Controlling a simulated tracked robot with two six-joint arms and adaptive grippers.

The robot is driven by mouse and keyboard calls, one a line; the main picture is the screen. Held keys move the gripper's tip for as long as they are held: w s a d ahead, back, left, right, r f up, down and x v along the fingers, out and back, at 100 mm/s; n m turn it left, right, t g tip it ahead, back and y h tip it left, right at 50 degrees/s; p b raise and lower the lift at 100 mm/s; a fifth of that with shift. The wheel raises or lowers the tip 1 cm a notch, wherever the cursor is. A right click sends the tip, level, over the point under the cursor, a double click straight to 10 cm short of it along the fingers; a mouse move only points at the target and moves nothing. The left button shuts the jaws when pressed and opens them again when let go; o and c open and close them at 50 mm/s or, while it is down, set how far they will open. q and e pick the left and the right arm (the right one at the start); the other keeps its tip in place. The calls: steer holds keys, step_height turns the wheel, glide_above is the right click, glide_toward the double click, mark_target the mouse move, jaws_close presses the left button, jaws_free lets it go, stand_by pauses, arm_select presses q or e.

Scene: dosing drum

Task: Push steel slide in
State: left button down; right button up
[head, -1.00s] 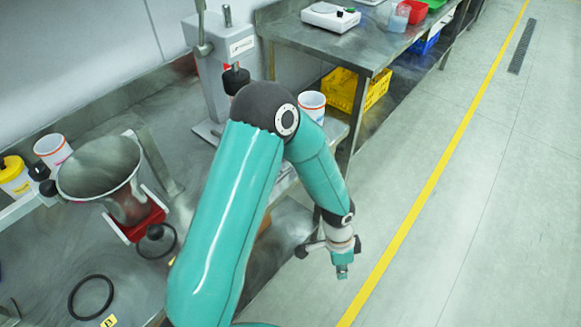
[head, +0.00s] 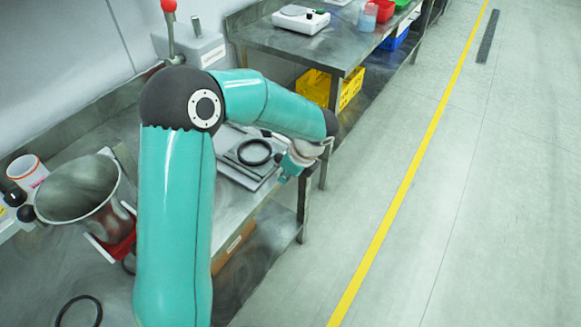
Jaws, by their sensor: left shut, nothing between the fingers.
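The steel hopper (head: 78,190) stands at the left of the bench over a red body (head: 122,246), which my arm partly covers. I cannot make out the steel slide for certain. My left gripper (head: 286,179) is shut and empty, in the air at the bench's right edge, well to the right of the hopper. My right gripper is not in view.
A black ring (head: 254,152) lies on a grey plate beside my left gripper. A press with a red-knobbed lever (head: 168,6) stands behind my arm. A white cup (head: 28,171) is behind the hopper. Another ring (head: 79,311) lies in front. The floor right is clear.

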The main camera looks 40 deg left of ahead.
arm_select(q)
steer(key=a+f, duration=0.1)
steer(key=a, duration=0.1)
steer(key=a+f+p, duration=0.1)
steer(key=a, duration=0.1)
steer(key=shift+s+f, duration=0.2)
steer(key=shift+f, duration=0.15)
steer(key=shift+a+f, duration=0.1)
steer(key=shift+a, duration=0.45)
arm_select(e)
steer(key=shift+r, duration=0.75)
